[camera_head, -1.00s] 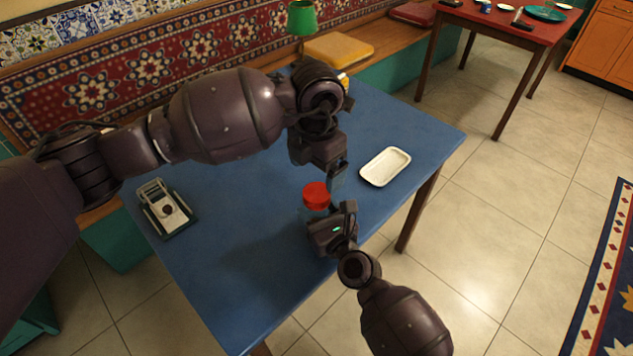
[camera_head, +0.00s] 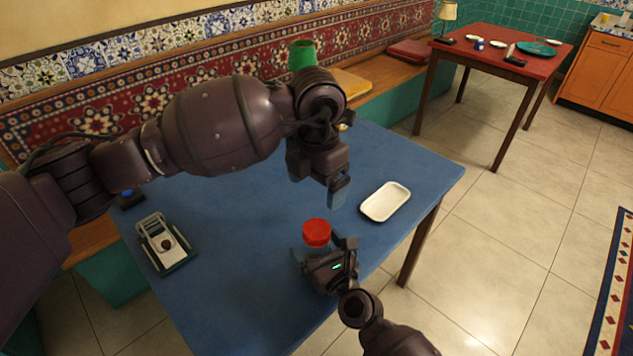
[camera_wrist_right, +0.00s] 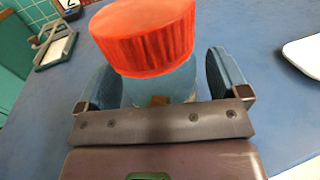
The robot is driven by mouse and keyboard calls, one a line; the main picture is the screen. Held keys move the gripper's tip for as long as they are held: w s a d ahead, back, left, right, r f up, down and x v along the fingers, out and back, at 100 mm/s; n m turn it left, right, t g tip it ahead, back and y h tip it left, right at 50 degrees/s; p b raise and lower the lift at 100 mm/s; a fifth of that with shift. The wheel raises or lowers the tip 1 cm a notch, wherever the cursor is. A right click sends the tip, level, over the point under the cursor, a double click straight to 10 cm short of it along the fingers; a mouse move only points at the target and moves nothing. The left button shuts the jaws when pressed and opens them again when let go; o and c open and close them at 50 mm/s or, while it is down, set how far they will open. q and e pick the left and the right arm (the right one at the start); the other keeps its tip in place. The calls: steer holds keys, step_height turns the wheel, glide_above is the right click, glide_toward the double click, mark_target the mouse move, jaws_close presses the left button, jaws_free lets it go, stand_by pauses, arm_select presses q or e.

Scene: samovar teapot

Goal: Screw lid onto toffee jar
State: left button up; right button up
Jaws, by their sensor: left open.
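The toffee jar (camera_head: 302,256) has a clear bluish body and stands on the blue table. Its red ribbed lid (camera_head: 316,231) sits on top and looks level; it also shows large in the right wrist view (camera_wrist_right: 145,38).
A white tray (camera_head: 385,202) lies to the right of the jar near the table edge. A grey and white device (camera_head: 163,245) lies at the left. The blue table (camera_head: 235,245) is clear between them.

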steer(key=shift+s, duration=0.1)
steer(key=v, duration=1)
steer(key=shift+s+d, duration=0.2)
steer(key=shift+s, duration=0.05)
stand_by(0.3)
